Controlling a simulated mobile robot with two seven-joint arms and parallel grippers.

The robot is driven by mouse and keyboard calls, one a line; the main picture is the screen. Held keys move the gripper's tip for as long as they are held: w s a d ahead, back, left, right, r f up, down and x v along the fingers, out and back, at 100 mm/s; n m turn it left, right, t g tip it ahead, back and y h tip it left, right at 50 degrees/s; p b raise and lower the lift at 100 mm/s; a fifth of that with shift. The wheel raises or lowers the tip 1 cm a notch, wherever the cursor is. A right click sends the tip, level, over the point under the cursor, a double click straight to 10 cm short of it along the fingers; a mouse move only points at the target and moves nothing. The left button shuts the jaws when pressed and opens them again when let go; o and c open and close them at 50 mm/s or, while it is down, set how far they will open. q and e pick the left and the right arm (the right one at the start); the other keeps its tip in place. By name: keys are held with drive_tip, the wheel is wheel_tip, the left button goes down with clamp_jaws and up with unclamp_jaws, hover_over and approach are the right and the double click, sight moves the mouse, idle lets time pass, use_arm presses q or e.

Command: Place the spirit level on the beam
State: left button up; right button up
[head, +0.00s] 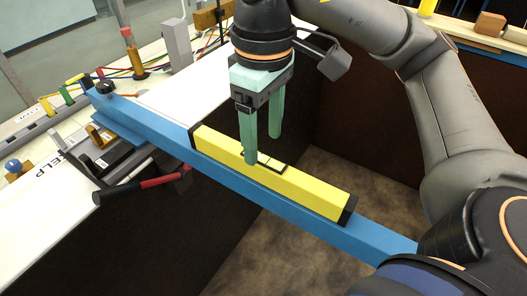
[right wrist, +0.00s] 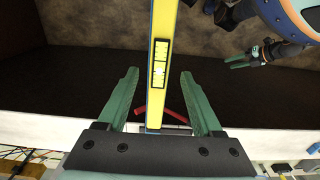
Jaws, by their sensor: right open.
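The yellow spirit level (head: 310,188) with black end caps lies lengthwise along the top of the blue beam (head: 225,178) in the head view. It looks in line with the beam and resting on it. My right gripper (head: 263,149) is open, pointing down at the middle of the level. In the right wrist view the level (right wrist: 161,95) runs between its two green fingers (right wrist: 160,74), with a gap on each side. A green gripper (right wrist: 240,62), seemingly my left, shows small at the upper right there; its opening is unclear.
The beam spans a gap beside a white bench top (head: 35,222). A red-and-black handled tool (head: 140,188) juts out near the beam. Cables, a power strip and small parts crowd the bench at left. A dark wall and brown floor lie below.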

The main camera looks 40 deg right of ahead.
sight(264, 161)
wheel_tip(264, 161, up, 6)
drive_tip(key=shift+f+p, duration=0.25)
drive_tip(key=shift+p, duration=0.4)
